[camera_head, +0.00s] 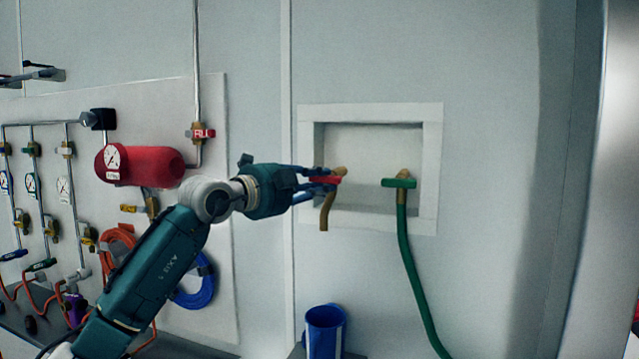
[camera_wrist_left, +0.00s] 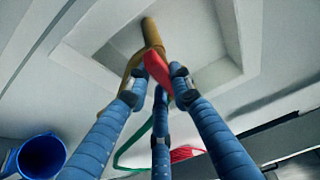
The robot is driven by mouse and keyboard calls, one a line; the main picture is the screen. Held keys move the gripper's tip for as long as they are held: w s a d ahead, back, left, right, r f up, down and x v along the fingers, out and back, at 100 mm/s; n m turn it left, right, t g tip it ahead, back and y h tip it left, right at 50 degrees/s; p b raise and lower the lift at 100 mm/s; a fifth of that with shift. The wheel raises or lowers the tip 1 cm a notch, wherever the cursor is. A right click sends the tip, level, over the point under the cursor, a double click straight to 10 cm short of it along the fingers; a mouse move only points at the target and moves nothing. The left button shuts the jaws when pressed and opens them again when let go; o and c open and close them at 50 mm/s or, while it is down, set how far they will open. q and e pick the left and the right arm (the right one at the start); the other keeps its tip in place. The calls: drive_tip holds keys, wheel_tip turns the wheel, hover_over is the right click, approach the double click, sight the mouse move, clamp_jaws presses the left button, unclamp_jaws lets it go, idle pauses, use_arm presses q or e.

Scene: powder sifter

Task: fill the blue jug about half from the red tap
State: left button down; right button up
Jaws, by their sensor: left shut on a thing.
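The red tap handle (camera_head: 325,180) sits on a brass spout (camera_head: 325,214) in the left part of a white wall recess. My left gripper (camera_head: 322,180) reaches in from the left and is shut on the red handle. In the left wrist view, its blue fingers (camera_wrist_left: 158,80) close around the red handle (camera_wrist_left: 156,58), with the brass pipe (camera_wrist_left: 149,35) behind it. The blue jug (camera_head: 325,331) stands upright below the spout. It also shows at the lower left of the left wrist view (camera_wrist_left: 42,157). No water is clearly visible, and the jug's fill level cannot be seen. My right gripper is not in view.
A green-handled tap (camera_head: 399,183) with a green hose (camera_head: 412,270) hangs in the recess's right part. On the left, a panel carries a red cylinder (camera_head: 145,165), gauges, valves, an orange hose (camera_head: 118,245) and a blue hose coil (camera_head: 194,285). The wall at right is bare.

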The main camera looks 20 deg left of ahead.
use_arm(q)
drive_tip(key=m+g+y+p, duration=0.1)
drive_tip(key=m, duration=0.2)
drive_tip(key=shift+r+m, duration=0.15)
drive_tip(key=shift+m, duration=0.25)
drive_tip(key=shift+m+g+y, duration=0.3)
drive_tip(key=shift+m+g, duration=0.1)
drive_tip(key=shift+m, duration=0.3)
drive_tip(key=shift+m+p, duration=0.3)
drive_tip(key=shift+y, duration=0.4)
drive_tip(key=c, duration=1.5)
unclamp_jaws()
drive_tip(key=v, duration=1.2)
drive_tip(key=shift+a, duration=0.1)
